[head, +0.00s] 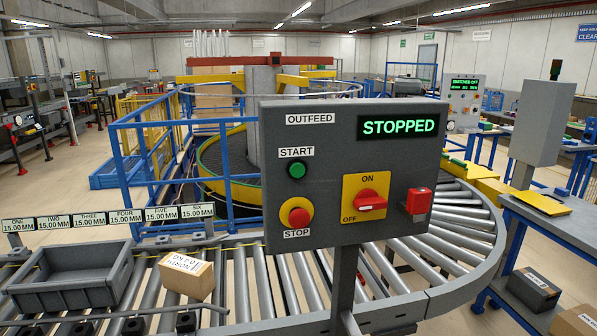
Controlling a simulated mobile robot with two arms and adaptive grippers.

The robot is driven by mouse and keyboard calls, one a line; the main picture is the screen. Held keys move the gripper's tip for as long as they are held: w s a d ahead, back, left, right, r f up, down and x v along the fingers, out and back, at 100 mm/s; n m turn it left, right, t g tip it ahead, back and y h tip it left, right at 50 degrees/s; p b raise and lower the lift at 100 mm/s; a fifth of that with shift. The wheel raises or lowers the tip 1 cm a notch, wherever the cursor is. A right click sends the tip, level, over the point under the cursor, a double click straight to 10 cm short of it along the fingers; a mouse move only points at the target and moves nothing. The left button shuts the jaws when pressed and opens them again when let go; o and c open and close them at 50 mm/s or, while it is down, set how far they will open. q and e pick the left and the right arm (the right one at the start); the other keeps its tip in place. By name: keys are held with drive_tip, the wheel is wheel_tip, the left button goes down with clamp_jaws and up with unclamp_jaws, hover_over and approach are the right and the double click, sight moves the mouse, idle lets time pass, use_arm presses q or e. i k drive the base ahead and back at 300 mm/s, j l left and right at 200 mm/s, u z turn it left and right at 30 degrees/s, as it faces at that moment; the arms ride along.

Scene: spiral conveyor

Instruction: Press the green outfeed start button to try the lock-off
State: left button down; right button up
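The grey outfeed panel (340,229) stands on a post in the middle of the head view. Its green start button (296,170) sits under the START label. Its display (398,126) reads STOPPED in green. A red stop button (299,216) on a yellow ring is below the start button. A red rotary switch handle (371,201) sits on a yellow plate marked ON and OFF, lying roughly level. A red item (418,203), seemingly a padlock, is right of it; I cannot tell how it is fastened. Neither of my grippers is in view.
A curved roller conveyor (455,228) runs behind and below the panel. A grey tote (75,283) and a cardboard box (187,275) lie on the rollers at left. Blue railings (150,172) stand behind. A second panel (463,100) farther back seems to read SWITCHED OFF. A blue-framed table (555,230) is at right.

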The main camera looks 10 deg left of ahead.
sight(297, 170)
drive_tip(key=z, duration=1.6)
drive_tip(key=k+j, duration=0.2)
drive_tip(key=k, duration=0.25)
drive_tip(key=k+j, duration=0.15)
drive_tip(key=k, duration=0.35)
